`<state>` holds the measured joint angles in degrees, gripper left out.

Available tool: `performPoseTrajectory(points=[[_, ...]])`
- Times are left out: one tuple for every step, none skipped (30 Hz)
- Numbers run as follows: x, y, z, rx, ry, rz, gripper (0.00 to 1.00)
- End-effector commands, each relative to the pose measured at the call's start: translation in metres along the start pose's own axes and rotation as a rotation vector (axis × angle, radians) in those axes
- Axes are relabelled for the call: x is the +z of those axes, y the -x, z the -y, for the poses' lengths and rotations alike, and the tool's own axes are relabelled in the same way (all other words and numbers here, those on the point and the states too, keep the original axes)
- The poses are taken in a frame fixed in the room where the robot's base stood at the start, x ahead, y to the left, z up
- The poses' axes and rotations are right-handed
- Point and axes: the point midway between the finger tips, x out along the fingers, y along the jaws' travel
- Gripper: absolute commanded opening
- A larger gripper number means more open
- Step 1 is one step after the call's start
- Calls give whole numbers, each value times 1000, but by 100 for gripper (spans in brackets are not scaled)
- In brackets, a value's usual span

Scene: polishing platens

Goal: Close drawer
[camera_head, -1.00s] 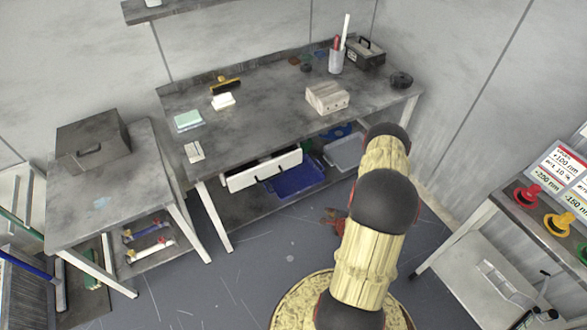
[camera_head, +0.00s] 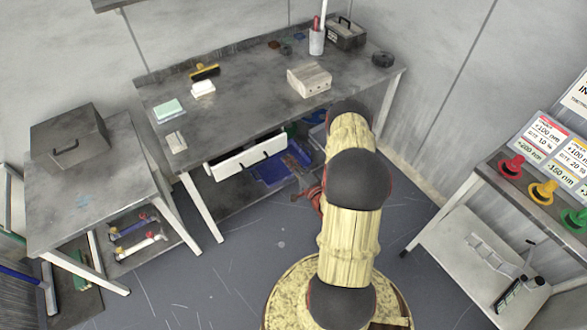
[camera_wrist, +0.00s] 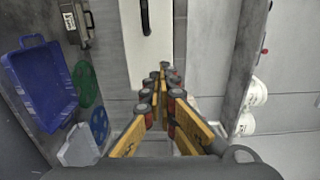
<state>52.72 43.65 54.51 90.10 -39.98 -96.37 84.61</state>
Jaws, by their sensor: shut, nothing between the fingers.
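The white drawer (camera_head: 250,157) hangs under the front edge of the grey workbench (camera_head: 240,112). It stands partly pulled out, with a dark gap behind its front. In the wrist view the white drawer front (camera_wrist: 155,50) with its dark handle (camera_wrist: 147,18) lies just beyond my fingertips. My gripper (camera_wrist: 162,72) is shut and empty, its fingertips together near the lower end of the drawer front. I cannot tell whether they touch it. In the head view my gripper (camera_head: 303,193) is small and low, to the right of the drawer.
A blue bin (camera_head: 272,176) sits on the shelf below the drawer. The wrist view shows a green disc (camera_wrist: 86,84), a blue disc (camera_wrist: 99,125) and a grey tray (camera_wrist: 77,147) beside it. A side table (camera_head: 95,205) stands left. Open floor (camera_head: 250,265) lies in front.

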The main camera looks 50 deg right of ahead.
Motion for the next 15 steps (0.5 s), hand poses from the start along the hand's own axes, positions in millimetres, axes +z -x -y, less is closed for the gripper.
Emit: performPoseTrajectory(points=[[2,-11,-1,-3,1,4,0],[2,-17,-1,-3,1,3,0],[1,-25,-2,-2,2,3,0],[1,-30,-2,-2,1,3,0],[1,-36,-1,-2,0,3,0],[1,-42,-2,-2,0,3,0],[1,-47,-2,-2,1,2,0],[1,-51,-2,-1,1,2,0],[1,-56,-1,-2,0,2,0],[1,-60,-1,-2,-1,2,0],[1,-63,-1,-1,-1,1,0],[0,-66,-1,-1,-1,1,0],[0,-68,-1,0,0,0,0],[0,-70,-1,0,0,0,0],[0,-72,0,0,-1,0,0]])
